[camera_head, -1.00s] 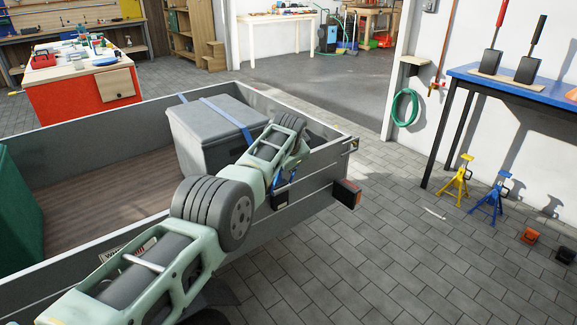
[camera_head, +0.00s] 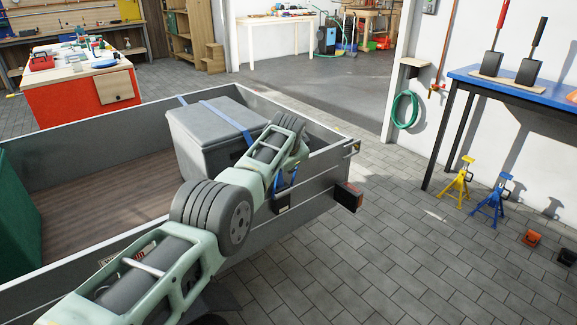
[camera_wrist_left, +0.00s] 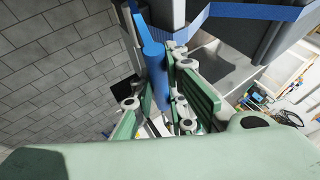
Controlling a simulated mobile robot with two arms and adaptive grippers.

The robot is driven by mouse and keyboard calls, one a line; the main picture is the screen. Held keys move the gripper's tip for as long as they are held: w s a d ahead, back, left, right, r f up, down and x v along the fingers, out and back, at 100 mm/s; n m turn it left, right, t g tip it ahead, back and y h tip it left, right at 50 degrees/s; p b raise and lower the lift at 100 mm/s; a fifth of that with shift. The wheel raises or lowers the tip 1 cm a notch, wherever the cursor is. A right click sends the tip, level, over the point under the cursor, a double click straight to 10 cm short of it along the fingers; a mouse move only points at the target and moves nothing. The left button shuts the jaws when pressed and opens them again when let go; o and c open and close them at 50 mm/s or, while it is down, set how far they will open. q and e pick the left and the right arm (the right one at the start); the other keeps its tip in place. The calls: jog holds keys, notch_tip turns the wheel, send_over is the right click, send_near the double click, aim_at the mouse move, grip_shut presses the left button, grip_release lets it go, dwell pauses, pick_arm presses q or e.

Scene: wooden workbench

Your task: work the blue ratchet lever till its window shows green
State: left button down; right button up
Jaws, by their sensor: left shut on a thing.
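The blue ratchet lever (camera_wrist_left: 156,75) stands between the fingers of my left gripper (camera_wrist_left: 160,108) in the left wrist view. The green-padded fingers are closed on it, one on each side. In the head view only small blue parts of the lever (camera_head: 280,181) show beside the trailer's side wall, below my left wrist, and my arm covers most of the gripper. The blue strap (camera_head: 228,120) runs over the grey box (camera_head: 195,140) in the trailer; it also shows in the wrist view (camera_wrist_left: 240,11). I cannot make out the ratchet's window or its colour. My right gripper is not in view.
The grey trailer (camera_head: 60,158) has raised side walls close to my left arm. A tail lamp (camera_head: 347,197) sticks out at its rear corner. Blue and yellow stands (camera_head: 455,184) are on the floor by the blue bench (camera_head: 515,82). The paved floor between is clear.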

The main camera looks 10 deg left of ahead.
pick_arm(q)
jog(key=c, duration=1.7)
grip_release()
jog(key=shift+c, duration=0.2)
jog(key=shift+s+d+r, duration=0.15)
jog(key=shift+s+r, duration=0.1)
jog(key=shift+r, duration=0.35)
jog(key=v, duration=1)
jog(key=shift+s+r, duration=0.15)
jog(key=shift+s, duration=0.15)
